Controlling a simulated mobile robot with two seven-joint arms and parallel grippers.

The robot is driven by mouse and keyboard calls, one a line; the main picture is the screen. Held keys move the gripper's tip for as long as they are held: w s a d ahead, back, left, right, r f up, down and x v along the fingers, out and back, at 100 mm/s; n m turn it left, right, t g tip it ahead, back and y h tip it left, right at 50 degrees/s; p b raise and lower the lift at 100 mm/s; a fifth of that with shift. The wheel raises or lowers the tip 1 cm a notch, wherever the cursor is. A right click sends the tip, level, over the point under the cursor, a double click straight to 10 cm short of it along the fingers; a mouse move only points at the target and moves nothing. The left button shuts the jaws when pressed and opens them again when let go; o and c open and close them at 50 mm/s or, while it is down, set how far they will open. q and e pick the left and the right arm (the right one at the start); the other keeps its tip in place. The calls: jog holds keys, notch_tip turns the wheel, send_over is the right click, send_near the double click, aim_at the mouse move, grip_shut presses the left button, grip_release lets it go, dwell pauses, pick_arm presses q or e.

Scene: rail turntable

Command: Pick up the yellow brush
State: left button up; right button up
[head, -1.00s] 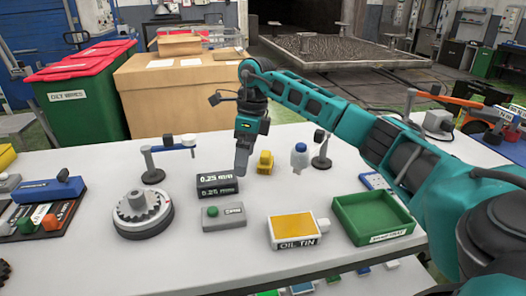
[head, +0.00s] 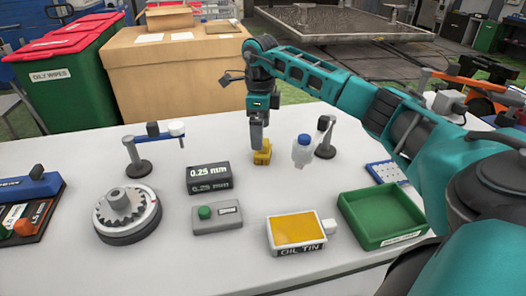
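A small yellow object, which looks like the yellow brush (head: 263,156), stands on the white table behind the display box. My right gripper (head: 257,147) points down at it, with its fingers just above or against the left side of its top. The fingers overlap the yellow object in the view, so I cannot tell whether they touch it or how far apart they are. My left gripper is not in view.
A white bottle with a blue cap (head: 302,151) and a small stand (head: 325,145) are close to the right of the brush. The display box (head: 208,178), grey button box (head: 217,216), oil tin (head: 297,232), green tray (head: 381,216) and gear unit (head: 127,213) stand nearer.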

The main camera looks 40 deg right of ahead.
jog(key=shift+w+f, duration=0.15)
jog(key=shift+f, duration=3)
jog(key=shift+c, duration=0.3)
jog(key=c, duration=1.2)
jog(key=shift+r, duration=0.15)
notch_tip(320, 180, up, 20)
jog(key=shift+f+p, duration=0.1)
jog(key=shift+p, duration=0.65)
